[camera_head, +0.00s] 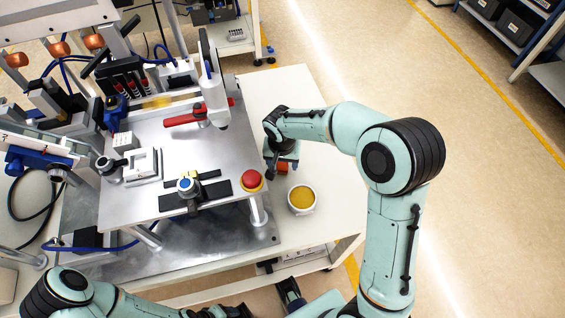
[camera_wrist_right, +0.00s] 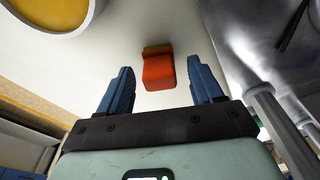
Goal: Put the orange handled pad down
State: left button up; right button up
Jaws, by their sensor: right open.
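The orange handled pad (camera_wrist_right: 158,70) rests on the white table top, with its orange handle facing the wrist camera and a thin greenish-yellow edge at its far side. In the head view the pad (camera_head: 283,168) is a small orange patch partly hidden by my right gripper (camera_head: 281,160). In the right wrist view my right gripper (camera_wrist_right: 160,90) is open, with its two blue fingers apart on either side of the pad and not touching it. My left arm shows at the bottom left of the head view; its gripper is not clearly seen.
A white bowl with yellow contents (camera_head: 301,199) stands on the table close to the pad; it also shows in the right wrist view (camera_wrist_right: 50,12). A raised metal fixture plate (camera_head: 150,205) with a red button (camera_head: 251,180) is left of the gripper. The table's far part (camera_head: 280,90) is clear.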

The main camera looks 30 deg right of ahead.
aim_at(282, 164)
jog(key=r, duration=0.6)
jog(key=shift+s+a, duration=0.25)
jog(key=shift+s, duration=0.05)
